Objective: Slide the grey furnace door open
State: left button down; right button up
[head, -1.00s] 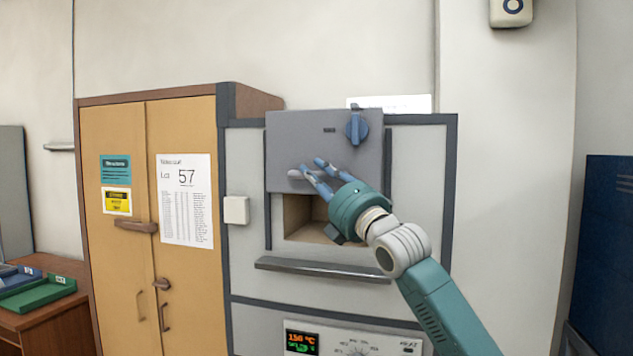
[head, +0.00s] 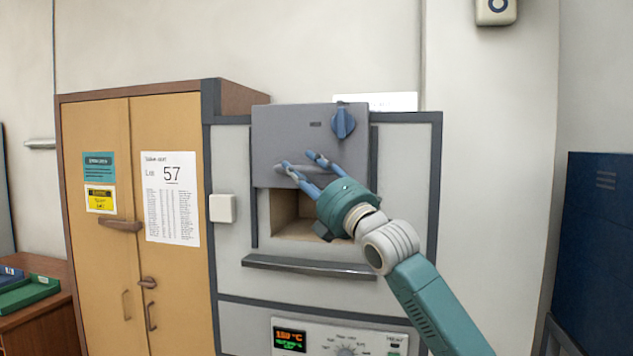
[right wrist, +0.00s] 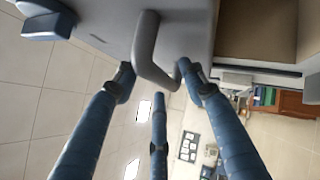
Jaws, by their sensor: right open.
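The grey furnace door (head: 290,130) stands raised on the furnace front, its lower edge above the open chamber (head: 295,221). My right gripper (head: 297,160) is at the door's lower part, by its handle, fingers spread. In the right wrist view the grey bar handle (right wrist: 146,50) reaches in between the spread fingertips of my right gripper (right wrist: 155,78). The fingers are apart and not closed on it; whether one touches it is unclear. The handle is mostly hidden in the head view. My left gripper is not in view.
A metal ledge (head: 310,267) juts out below the chamber. A control panel (head: 345,340) sits lower down. A blue knob (head: 343,123) is on the door's upper right. A yellow-brown cabinet (head: 165,110) adjoins on the left; a dark blue cabinet (head: 600,250) stands at right.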

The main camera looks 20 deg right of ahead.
jog(key=v, duration=1.1)
jog(key=shift+s+d, duration=0.15)
jog(key=shift+s, duration=0.05)
